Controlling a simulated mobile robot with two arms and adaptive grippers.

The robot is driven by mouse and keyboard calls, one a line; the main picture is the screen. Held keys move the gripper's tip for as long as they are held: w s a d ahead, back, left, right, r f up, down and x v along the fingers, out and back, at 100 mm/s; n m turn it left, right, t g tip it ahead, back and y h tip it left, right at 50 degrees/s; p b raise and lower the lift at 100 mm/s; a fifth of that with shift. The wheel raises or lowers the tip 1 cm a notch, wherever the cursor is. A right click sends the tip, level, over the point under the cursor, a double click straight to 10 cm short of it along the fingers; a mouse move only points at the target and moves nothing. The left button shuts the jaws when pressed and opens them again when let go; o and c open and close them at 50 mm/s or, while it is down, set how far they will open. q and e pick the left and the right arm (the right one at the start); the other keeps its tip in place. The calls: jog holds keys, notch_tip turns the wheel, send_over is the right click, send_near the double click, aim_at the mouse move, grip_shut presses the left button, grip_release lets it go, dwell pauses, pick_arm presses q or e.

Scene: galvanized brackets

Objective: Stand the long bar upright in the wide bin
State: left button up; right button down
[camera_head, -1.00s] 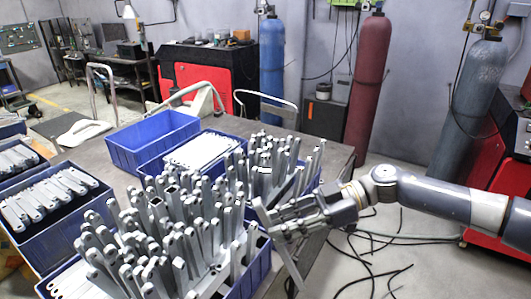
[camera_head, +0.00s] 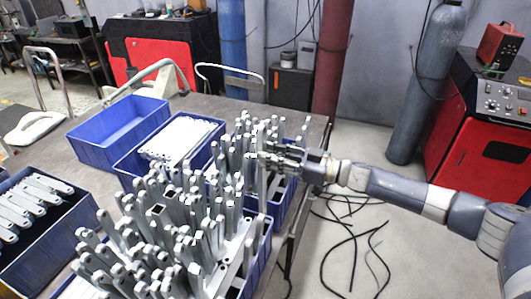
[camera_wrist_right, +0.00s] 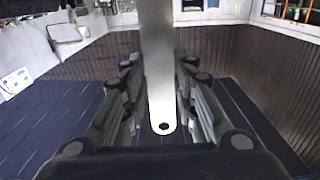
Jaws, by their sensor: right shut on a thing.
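My right gripper (camera_head: 262,159) reaches in from the right, shut on a long grey bar (camera_head: 262,178). The bar is about upright, beside and partly in front of other standing bars; its lower end is hidden in the head view. In the right wrist view the pale bar (camera_wrist_right: 159,75) runs between the two fingers, with a round hole near its rounded end. A large blue bin (camera_head: 259,262) in front is crowded with upright bars. Another blue bin (camera_head: 273,208) behind it also holds upright bars. I cannot tell which is the wide bin. My left gripper is not in view.
An empty blue bin (camera_head: 78,145) stands at the back left of the table. Next to it a blue bin (camera_head: 128,178) holds flat pale pieces. A bin of flat bars (camera_head: 82,222) is at the left. Standing bars crowd the gripper's left.

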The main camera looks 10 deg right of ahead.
jog(key=b, duration=1.1)
send_over(265, 201)
jog(key=v, duration=0.2)
notch_tip(265, 201, down, 12)
jog(key=shift+a+f, duration=0.1)
pick_arm(q)
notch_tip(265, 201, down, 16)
jog(key=b, duration=0.4)
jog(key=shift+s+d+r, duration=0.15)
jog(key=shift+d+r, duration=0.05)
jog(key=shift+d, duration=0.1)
pick_arm(e)
jog(key=shift+f, duration=3.25)
jog(key=c, duration=1.2)
grip_release()
jog(key=shift+s, duration=0.1)
